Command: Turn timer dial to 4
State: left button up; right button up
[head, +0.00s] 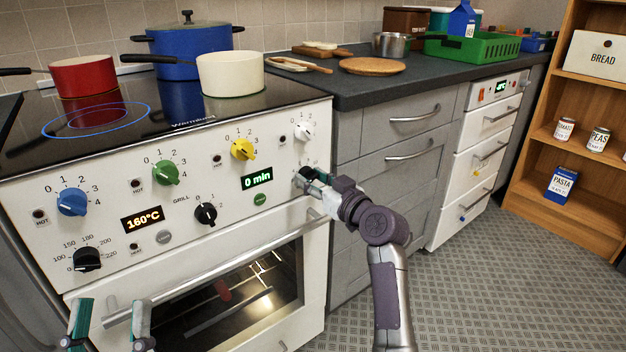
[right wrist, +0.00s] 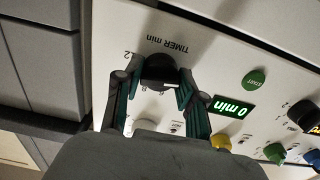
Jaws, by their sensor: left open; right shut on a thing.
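In the head view my right gripper (head: 306,180) hides most of the dial at the panel's right end. The green timer display (head: 257,178) reads 0 min; it also shows in the right wrist view (right wrist: 232,107). My left gripper (head: 108,326) is open and empty, low at the left in front of the oven door.
Blue, green, yellow, white and black knobs line the panel, with an orange 160°C display (head: 142,218). The oven handle (head: 215,270) sticks out below. Red (head: 82,76), blue (head: 188,50) and cream (head: 230,74) pots stand on the hob. The floor at right is clear.

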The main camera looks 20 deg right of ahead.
jog(key=shift+r+m+p, duration=0.2)
jog(key=shift+m+p, duration=0.7)
jog(key=shift+p, duration=0.35)
pick_arm(q)
notch_tip(320, 180, down, 15)
jog(key=w+a+g+y+p, duration=0.2)
jog(key=g+y, duration=0.2)
jog(key=g, duration=0.7)
pick_arm(e)
jog(key=shift+m, duration=1)
jog(key=shift+m+p, duration=0.9)
jog(key=shift+m, duration=0.1)
jog(key=shift+f+m+p, duration=0.1)
jog(key=shift+m+p, duration=0.6)
jog(key=shift+m, duration=0.3)
pick_arm(q)
jog(key=s+a+f+g+y, duration=0.1)
jog(key=s+a+f+g, duration=0.1)
jog(key=s+f+g, duration=0.3)
jog(key=s+a+f+n+g+y, duration=0.1)
jog(key=s+f+g, duration=0.3)
jog(key=s, duration=0.4)
jog(key=shift+s+a+f+g, duration=0.15)
jog(key=shift+a+f+g, duration=0.35)
jog(key=shift+a, duration=0.4)
pick_arm(e)
jog(key=o, duration=1.1)
jog(key=shift+o, duration=0.2)
